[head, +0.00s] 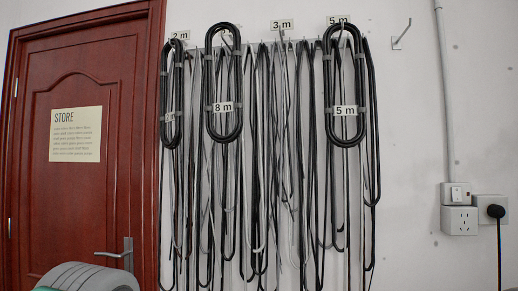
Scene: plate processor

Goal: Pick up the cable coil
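Three black cable coils hang as long upright loops on a white wall. The left coil (165,90) carries a tag that is hard to read. The middle coil (208,75) is tagged 8 m. Neither of my grippers shows in the head view.
A red-brown door (85,190) with a STORE sign (78,133) and a lever handle (122,254) is at the left. An empty hook (402,36) is at the upper right. A socket box (459,219) and a plugged-in black cable (498,250) are at the right.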

